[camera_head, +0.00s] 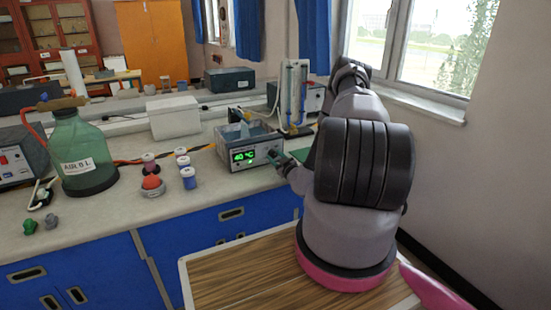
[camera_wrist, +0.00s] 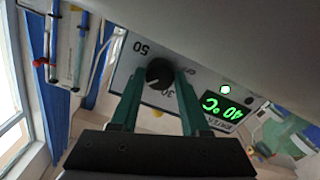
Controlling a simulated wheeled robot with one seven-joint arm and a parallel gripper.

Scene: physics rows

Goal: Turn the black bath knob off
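The black bath knob (camera_wrist: 159,73) is a round dial on the pale front panel of the water bath (camera_wrist: 205,85), with the marks 50 and 30 beside it. The green display (camera_wrist: 225,106) reads 40 °C and a small light above it is lit. In the head view the bath (camera_head: 247,147) stands at the bench's front edge, and its knob (camera_head: 273,153) is at the panel's right. My gripper (camera_wrist: 161,76) points at the panel with its green fingers apart, one on each side of the knob. I cannot tell whether they touch it. In the head view my gripper (camera_head: 283,162) is partly hidden by my arm.
A green bottle (camera_head: 80,150), several small capped jars (camera_head: 188,178) and a red-topped item (camera_head: 152,181) stand left of the bath on the bench. A stand with tubes (camera_head: 291,95) is behind it. A wooden-topped surface (camera_head: 235,275) lies in front.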

